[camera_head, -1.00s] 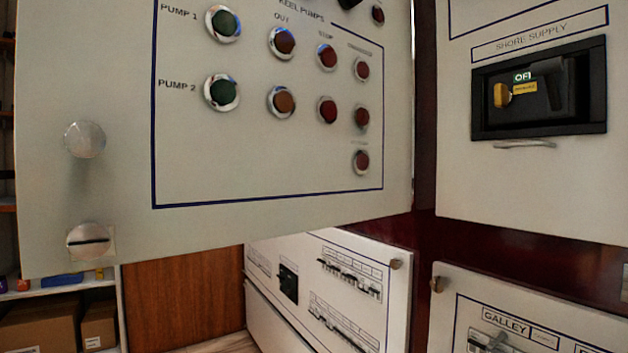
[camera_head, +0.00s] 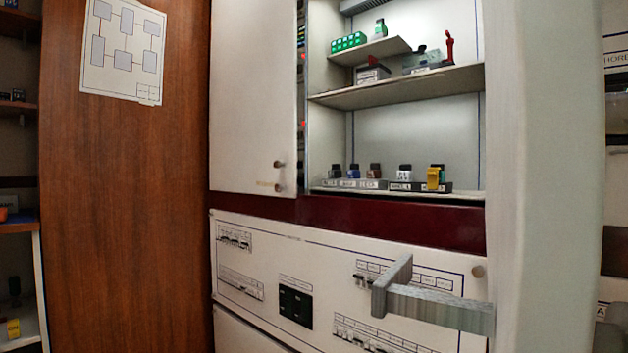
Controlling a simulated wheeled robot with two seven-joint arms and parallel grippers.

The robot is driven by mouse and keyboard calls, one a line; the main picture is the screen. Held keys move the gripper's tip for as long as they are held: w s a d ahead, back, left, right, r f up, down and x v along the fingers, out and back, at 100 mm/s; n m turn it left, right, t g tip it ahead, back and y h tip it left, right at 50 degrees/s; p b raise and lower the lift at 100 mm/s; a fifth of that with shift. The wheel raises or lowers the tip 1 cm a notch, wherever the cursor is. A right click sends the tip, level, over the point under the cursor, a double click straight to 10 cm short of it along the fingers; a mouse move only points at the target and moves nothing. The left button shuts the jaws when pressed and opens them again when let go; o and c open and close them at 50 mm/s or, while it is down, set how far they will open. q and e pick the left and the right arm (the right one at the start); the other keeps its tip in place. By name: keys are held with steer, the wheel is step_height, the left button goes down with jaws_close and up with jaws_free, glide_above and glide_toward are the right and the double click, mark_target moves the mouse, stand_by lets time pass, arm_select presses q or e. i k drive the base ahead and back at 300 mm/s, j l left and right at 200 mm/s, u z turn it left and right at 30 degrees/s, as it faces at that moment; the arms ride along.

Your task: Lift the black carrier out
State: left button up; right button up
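A low black carrier (camera_head: 418,187) with a pale label stands on the bottom shelf of the open cabinet, at its right end. A dark bottle with a white cap (camera_head: 404,172) and a yellow block (camera_head: 433,179) stand at it; whether they sit inside it I cannot tell. A greenish bottle is partly hidden behind the yellow block. Another low labelled carrier (camera_head: 357,184) with several small bottles stands directly to the left. I see neither of my grippers in this view.
A pale upright panel (camera_head: 545,180) fills the right foreground. A grey metal bar, shaped like a lever handle (camera_head: 394,286), juts out before the lower switch panel (camera_head: 262,285). Shelves (camera_head: 400,88) above hold small items.

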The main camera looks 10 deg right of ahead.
mark_target(336, 173)
steer(key=i+j, duration=0.4)
steer(key=i, duration=0.2)
steer(key=i+j+z, duration=0.15)
steer(key=i+j, duration=0.25)
steer(key=i, duration=0.6)
